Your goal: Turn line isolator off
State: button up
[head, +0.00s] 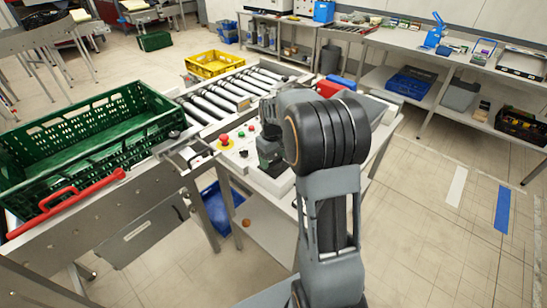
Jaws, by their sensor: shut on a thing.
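My gripper (271,163) is low over the right part of the pale control panel (232,160) beside the roller conveyor. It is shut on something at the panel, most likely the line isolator. My own wrist and arm cover that spot, so the isolator and its handle position are hidden. Left of my gripper, the panel carries a red mushroom button (225,140) on a yellow base and several small buttons, one of them green (241,134).
A green crate (120,107) stands at the left, with a red bar (68,203) along its near side. A blue bin (222,208) is under the panel.

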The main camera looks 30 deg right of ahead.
jog(key=shift+n, duration=0.6)
jog(key=o, duration=0.9)
jog(key=shift+o, duration=0.2)
notch_tip(320, 180, up, 14)
jog(key=shift+b, duration=0.35)
jog(key=shift+f, duration=0.1)
dwell(0.4)
